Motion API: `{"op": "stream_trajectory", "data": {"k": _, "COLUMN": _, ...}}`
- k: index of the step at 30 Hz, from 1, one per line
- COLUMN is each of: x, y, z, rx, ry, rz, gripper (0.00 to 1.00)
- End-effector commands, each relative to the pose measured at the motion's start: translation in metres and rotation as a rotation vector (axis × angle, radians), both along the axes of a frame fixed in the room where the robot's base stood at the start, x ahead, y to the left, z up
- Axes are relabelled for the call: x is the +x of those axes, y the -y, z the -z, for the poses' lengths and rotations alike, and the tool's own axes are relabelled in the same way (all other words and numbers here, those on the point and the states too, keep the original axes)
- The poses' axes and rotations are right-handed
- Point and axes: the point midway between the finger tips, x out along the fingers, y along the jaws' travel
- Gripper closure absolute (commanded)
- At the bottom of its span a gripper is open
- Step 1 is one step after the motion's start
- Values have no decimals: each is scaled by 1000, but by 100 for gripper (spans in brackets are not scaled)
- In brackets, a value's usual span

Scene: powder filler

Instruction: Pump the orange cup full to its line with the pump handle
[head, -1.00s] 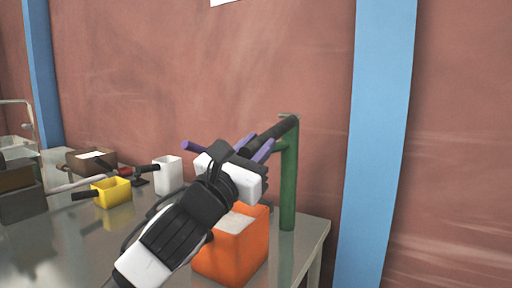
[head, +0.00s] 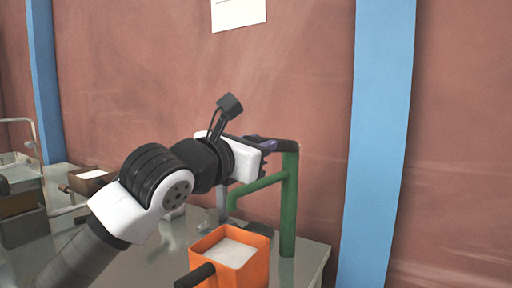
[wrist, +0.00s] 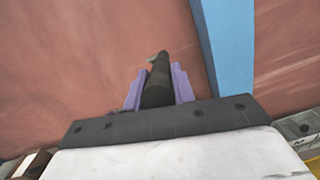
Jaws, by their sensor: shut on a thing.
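My gripper (head: 265,147) is shut on the black pump handle (head: 285,145), beside the top of the green pump post (head: 289,205). In the wrist view the handle (wrist: 158,85) lies between my two purple fingers (wrist: 157,92). The handle looks nearly level in the head view. The green spout (head: 258,187) reaches left from the post and bends down above the orange cup (head: 240,275). The cup stands upright on the table, with white powder (head: 231,253) a little below its rim. Its black grip (head: 195,277) points to the front left. I cannot make out the fill line.
A brown box (head: 90,180) and dark bins (head: 22,215) stand on the left. A blue pillar (head: 375,150) and the reddish wall (head: 460,150) are behind the table.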

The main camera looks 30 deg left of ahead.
Motion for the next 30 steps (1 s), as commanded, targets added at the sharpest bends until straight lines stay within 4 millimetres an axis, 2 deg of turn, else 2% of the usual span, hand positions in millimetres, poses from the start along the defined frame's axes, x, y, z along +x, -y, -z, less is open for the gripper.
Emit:
{"op": "stream_trajectory", "data": {"k": 1, "x": 2, "y": 1, "z": -14, "rx": 1, "ry": -29, "rz": 2, "gripper": 100}}
{"op": "stream_trajectory", "data": {"k": 8, "x": 7, "y": 0, "z": -29, "rx": -6, "ry": -124, "rz": 1, "gripper": 100}}
{"op": "stream_trajectory", "data": {"k": 26, "x": 10, "y": 0, "z": -34, "rx": -10, "ry": -159, "rz": 1, "gripper": 100}}
{"op": "stream_trajectory", "data": {"k": 27, "x": 10, "y": 0, "z": -35, "rx": -10, "ry": -158, "rz": 1, "gripper": 70}}
{"op": "stream_trajectory", "data": {"k": 30, "x": 10, "y": 0, "z": -34, "rx": -9, "ry": -159, "rz": 1, "gripper": 56}}
